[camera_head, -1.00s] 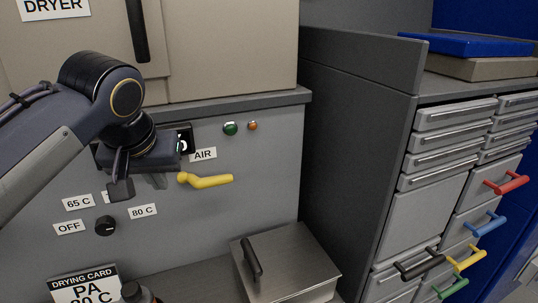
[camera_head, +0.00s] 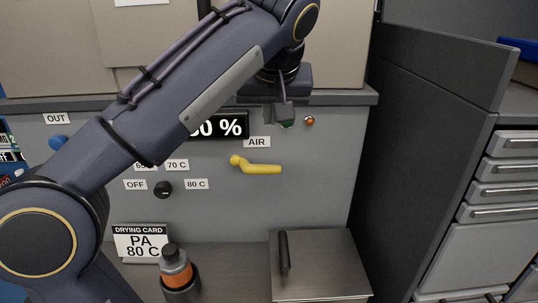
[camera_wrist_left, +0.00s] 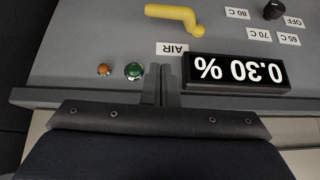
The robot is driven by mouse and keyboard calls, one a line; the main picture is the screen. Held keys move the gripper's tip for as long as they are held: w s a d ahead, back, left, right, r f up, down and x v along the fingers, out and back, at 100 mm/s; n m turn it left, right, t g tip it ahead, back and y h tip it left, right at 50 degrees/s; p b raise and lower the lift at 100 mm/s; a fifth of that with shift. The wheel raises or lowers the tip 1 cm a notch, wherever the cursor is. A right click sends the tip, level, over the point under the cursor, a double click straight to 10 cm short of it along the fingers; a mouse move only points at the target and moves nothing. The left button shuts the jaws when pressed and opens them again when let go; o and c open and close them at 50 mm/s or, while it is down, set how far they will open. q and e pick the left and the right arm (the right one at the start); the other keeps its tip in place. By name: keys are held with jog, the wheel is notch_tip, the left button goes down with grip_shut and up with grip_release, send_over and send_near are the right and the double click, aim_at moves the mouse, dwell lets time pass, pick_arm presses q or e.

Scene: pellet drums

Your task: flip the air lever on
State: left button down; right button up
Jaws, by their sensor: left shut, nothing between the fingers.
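The yellow air lever (camera_head: 260,168) is on the grey dryer panel under the AIR label (camera_head: 257,142). Its handle points right, nearly level, from a round pivot at its left end. In the left wrist view the lever (camera_wrist_left: 172,14) appears upside down at the top. My left gripper (camera_head: 284,118) is shut and empty, above the lever and apart from it, in front of the green button (camera_head: 287,124), which it mostly hides. In the left wrist view the closed fingers (camera_wrist_left: 161,75) lie between the green button and the display. My right gripper is not in view.
A black display (camera_wrist_left: 236,72) reads 0.30 % and is partly behind my arm in the head view. An orange lamp (camera_head: 309,120) is right of the gripper. A black knob (camera_head: 162,189) is lower left. A metal lidded box (camera_head: 320,262) and an orange-banded bottle (camera_head: 176,270) stand below.

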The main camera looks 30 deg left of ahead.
pick_arm(q)
send_over(268, 169)
jog(key=f, duration=0.7)
jog(key=shift+w+a+f+b, duration=0.2)
jog(key=shift+w+f+b, duration=0.05)
jog(key=shift+w+b, duration=0.1)
jog(key=shift+s+d+f, duration=0.1)
jog(key=shift+s+f, duration=0.05)
jog(key=shift+f, duration=0.45)
jog(key=shift+s+d+f, duration=0.1)
jog(key=shift+s+f, duration=0.05)
jog(key=shift+f, duration=0.4)
jog(key=shift+s+f, duration=0.1)
jog(key=shift+f, duration=0.45)
